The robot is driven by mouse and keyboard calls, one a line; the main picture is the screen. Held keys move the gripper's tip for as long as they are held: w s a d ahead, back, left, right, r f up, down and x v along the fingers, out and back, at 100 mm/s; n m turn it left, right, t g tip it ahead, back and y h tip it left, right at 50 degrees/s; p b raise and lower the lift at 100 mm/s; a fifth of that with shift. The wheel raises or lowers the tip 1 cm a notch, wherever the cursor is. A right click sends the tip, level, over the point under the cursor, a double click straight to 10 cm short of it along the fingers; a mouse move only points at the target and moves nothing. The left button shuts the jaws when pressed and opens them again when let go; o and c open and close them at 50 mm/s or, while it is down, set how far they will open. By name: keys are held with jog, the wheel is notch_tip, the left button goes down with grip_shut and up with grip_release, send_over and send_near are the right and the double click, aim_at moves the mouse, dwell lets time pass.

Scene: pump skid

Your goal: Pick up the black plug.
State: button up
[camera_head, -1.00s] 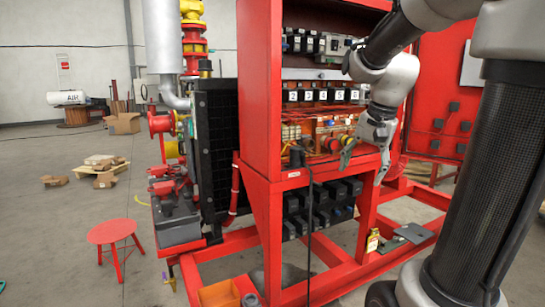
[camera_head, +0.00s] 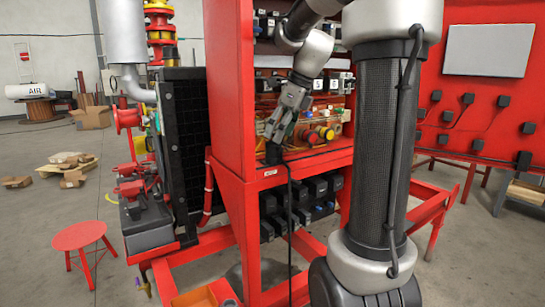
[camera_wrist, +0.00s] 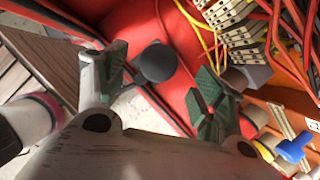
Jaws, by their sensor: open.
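The black plug (camera_head: 273,153) stands at the front left corner of the red cabinet's ledge, with a black cable hanging down from it. In the wrist view the plug (camera_wrist: 156,62) appears as a dark round end seen from above. My gripper (camera_head: 280,128) is open and points down just above the plug. In the wrist view the green-padded fingers of my gripper (camera_wrist: 163,82) lie on either side of the plug, which appears closer to the left finger. Both views show it ungripped. My fingers partly hide the plug's top in the head view.
The red cabinet (camera_head: 231,80) has a side wall close to my gripper's left. Yellow and red round parts (camera_head: 318,135) and terminal blocks (camera_wrist: 238,30) with wires lie to its right. Black sockets (camera_head: 300,200) sit below the ledge. A red stool (camera_head: 79,237) stands at left.

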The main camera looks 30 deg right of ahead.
aim_at(274, 145)
jog(key=x, duration=0.5)
jog(key=shift+s, duration=0.15)
jog(key=c, duration=1.2)
